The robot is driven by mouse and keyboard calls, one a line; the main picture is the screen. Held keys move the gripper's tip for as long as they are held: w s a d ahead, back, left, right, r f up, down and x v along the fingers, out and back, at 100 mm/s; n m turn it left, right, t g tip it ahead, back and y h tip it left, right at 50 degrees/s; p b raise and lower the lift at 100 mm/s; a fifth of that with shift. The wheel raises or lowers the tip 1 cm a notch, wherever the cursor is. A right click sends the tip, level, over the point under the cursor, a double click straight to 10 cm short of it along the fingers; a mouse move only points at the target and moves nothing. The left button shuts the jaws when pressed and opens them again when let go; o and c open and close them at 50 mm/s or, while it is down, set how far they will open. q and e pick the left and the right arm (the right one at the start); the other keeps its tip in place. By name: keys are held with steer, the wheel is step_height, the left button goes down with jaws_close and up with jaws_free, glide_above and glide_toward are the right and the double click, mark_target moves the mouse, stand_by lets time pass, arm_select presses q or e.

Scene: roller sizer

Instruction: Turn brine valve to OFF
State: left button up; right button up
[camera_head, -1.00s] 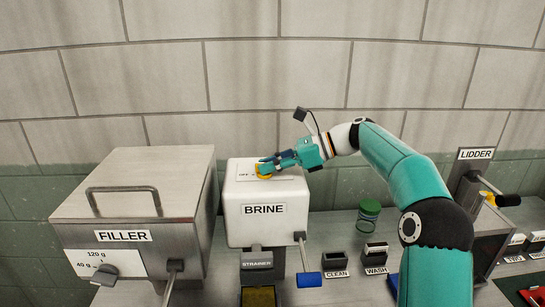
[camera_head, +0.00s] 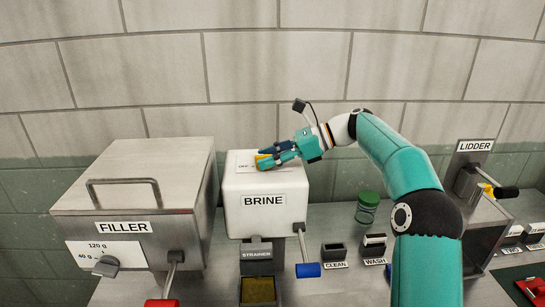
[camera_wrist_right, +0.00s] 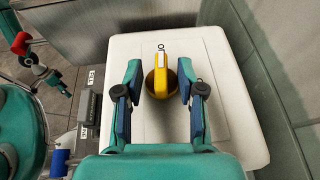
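The brine valve is a yellow knob (camera_head: 263,162) on top of the white BRINE box (camera_head: 290,225), beside a small OFF label. In the right wrist view the yellow knob (camera_wrist_right: 159,78) has a bar whose white-marked end points to the top of the picture, towards a small dark mark. My right gripper (camera_head: 268,155) is over the knob. Its fingers (camera_wrist_right: 160,85) stand apart on both sides of the knob, with a gap visible on the left; contact on the right is unclear. In the head view the fingers partly hide the knob.
The grey FILLER box (camera_head: 130,190) stands close on the left. A blue-ended lever (camera_head: 307,270) is at the BRINE box's front right. A green-lidded jar (camera_head: 368,207) and the CLEAN and WASH holders stand right of it. A wall is behind.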

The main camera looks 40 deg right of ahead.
steer(key=v, duration=1.2)
steer(key=shift+f, duration=0.15)
stand_by(0.4)
